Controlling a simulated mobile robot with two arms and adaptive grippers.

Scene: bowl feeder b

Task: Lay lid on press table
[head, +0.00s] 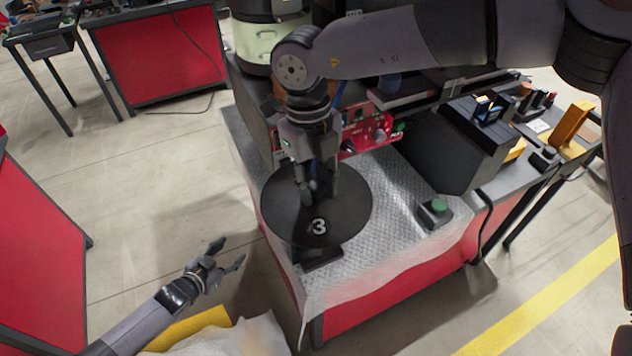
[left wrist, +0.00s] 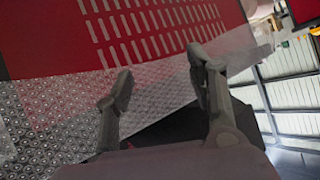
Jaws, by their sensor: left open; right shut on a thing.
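The lid (head: 285,218) is a round black disc marked with a white 3, in the head view. I cannot tell whether the lid touches the table. My left gripper (head: 233,254) is open and empty, left of the table over the floor. Its open fingers also show in the left wrist view (left wrist: 160,92).
A red control panel (head: 368,130) stands behind the lid. A box with a green button (head: 435,211) sits on the table at right. A dark block (head: 320,257) shows by the lid's front edge. A side table (head: 545,140) with small parts is at right.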

